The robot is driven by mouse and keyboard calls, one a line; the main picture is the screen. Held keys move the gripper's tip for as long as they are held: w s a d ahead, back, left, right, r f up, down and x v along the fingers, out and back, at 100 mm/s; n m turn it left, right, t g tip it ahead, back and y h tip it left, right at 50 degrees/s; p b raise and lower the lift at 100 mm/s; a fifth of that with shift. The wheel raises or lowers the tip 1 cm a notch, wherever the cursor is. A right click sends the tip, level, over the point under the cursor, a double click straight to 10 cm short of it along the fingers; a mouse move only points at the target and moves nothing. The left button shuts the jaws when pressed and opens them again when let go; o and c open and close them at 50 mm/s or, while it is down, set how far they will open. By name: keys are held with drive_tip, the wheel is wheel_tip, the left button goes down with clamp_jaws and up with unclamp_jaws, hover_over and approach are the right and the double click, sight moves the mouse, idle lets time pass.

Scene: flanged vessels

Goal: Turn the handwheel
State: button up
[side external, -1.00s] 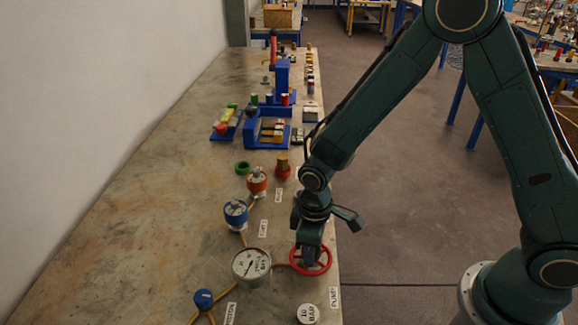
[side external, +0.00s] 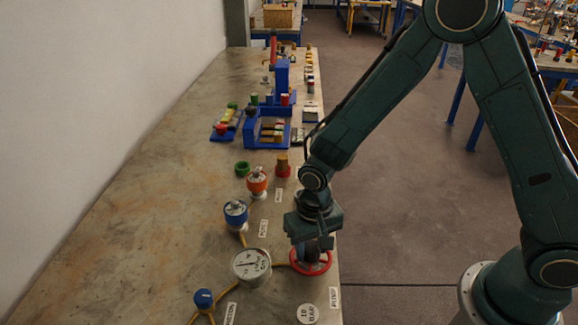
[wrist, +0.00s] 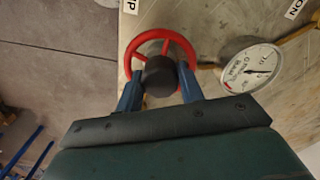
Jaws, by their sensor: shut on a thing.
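The red handwheel (side external: 311,271) lies flat near the table's right edge in the side view. In the wrist view, the handwheel (wrist: 187,47) shows red spokes and a dark round hub (wrist: 160,76). My gripper (side external: 312,250) points down over its middle. In the wrist view, the blue fingers of my gripper (wrist: 160,92) stand on either side of the hub and are shut on it. A white-faced gauge (side external: 251,265) stands just left of the wheel; its dial (wrist: 252,66) also shows in the wrist view. The near part of the hub is partly hidden by the fingers in the side view.
A round white tag marked 10 BAR (side external: 307,314) lies in front of the wheel. A blue knob (side external: 203,299) and blue (side external: 236,214) and orange (side external: 257,182) flanged vessels stand to the left. A red-based post (side external: 283,166) stands behind. Open floor lies to the right.

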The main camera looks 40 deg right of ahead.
sight(312, 246)
drive_tip(key=shift+m, duration=1.1)
drive_tip(key=o, duration=1)
drive_tip(key=shift+r, duration=0.1)
wheel_tip(312, 246, up, 14)
drive_tip(key=shift+f, duration=0.15)
